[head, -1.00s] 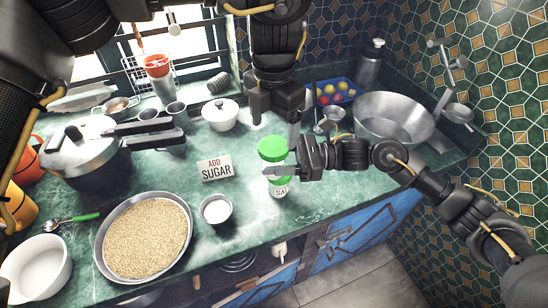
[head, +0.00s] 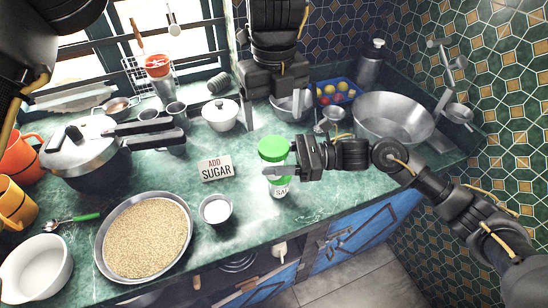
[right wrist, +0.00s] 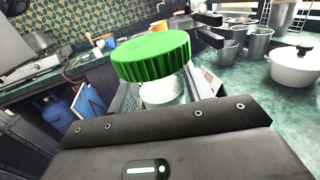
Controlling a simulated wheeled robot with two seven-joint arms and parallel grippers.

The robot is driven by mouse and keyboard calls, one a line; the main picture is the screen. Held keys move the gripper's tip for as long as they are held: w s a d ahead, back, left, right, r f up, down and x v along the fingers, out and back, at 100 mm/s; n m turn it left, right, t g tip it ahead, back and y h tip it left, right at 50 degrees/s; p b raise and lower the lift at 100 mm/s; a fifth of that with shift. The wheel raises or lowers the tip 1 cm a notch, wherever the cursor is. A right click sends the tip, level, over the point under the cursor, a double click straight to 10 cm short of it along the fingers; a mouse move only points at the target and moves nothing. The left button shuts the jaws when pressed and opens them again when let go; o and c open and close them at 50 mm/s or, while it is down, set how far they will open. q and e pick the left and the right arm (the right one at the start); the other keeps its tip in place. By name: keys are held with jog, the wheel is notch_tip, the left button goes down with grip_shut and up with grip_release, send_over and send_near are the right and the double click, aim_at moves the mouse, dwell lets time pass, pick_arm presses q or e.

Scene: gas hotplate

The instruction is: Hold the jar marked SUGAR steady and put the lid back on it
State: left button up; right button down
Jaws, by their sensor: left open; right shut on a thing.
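A jar (head: 280,188) with a green lid (head: 273,148) stands upright on the green counter. The visible part of its label reads "SA"; the rest is hidden, and I see no jar marked SUGAR. My right gripper (head: 284,171) is shut around the jar's body below the lid. The right wrist view shows the green lid (right wrist: 152,57) on top of the pale jar (right wrist: 162,92); I cannot tell whether it is fully seated. My left gripper (head: 273,104) is open and empty, above and behind the jar, apart from the lid.
An "ADD SUGAR" sign (head: 216,168) and a small bowl of white grains (head: 215,209) stand left of the jar. A white lidded pot (head: 220,115) and a metal bowl (head: 291,109) are behind. A large grain pan (head: 187,246) sits front left.

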aim_at(274, 145)
pick_arm(q)
jog(key=shift+f, duration=4)
jog(key=c, duration=1)
jog(key=o, duration=1.2)
jog(key=shift+c, duration=0.2)
notch_tip(274, 145, up, 12)
